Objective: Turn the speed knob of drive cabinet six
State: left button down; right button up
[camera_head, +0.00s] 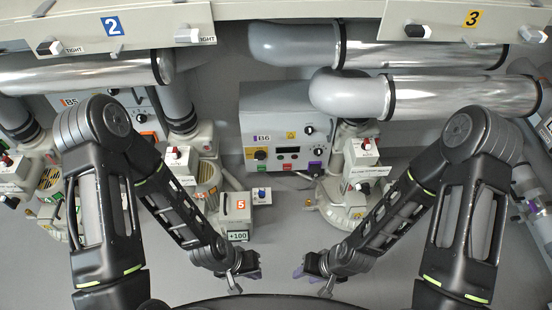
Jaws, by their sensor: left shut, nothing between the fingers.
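Drive cabinet six (272,102) is a pale box labelled B6 on the floor at the back middle of the head view. Its front carries a black knob (308,130) at the upper right, a dark knob on a yellow plate (260,155) at the lower left, and a purple plate (315,166) at the lower right. I cannot tell which is the speed knob. My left gripper (237,286) is low in front, below and left of the cabinet, shut and empty. My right gripper (327,288) is low in front, below and right; its fingers are too small to read. Both are well apart from the cabinet.
Silver and grey pipes (420,55) cross above the cabinet's right side. A blower (345,190) stands right of it. Beams numbered 2 and 3 run along the top. The floor between my grippers is clear.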

aim_at(317, 152)
jog(key=l+z, duration=0.35)
jog(key=i+l+z, duration=0.2)
jog(key=l+z, duration=0.15)
jog(key=i+l+z, duration=0.15)
jog(key=l+z, duration=0.2)
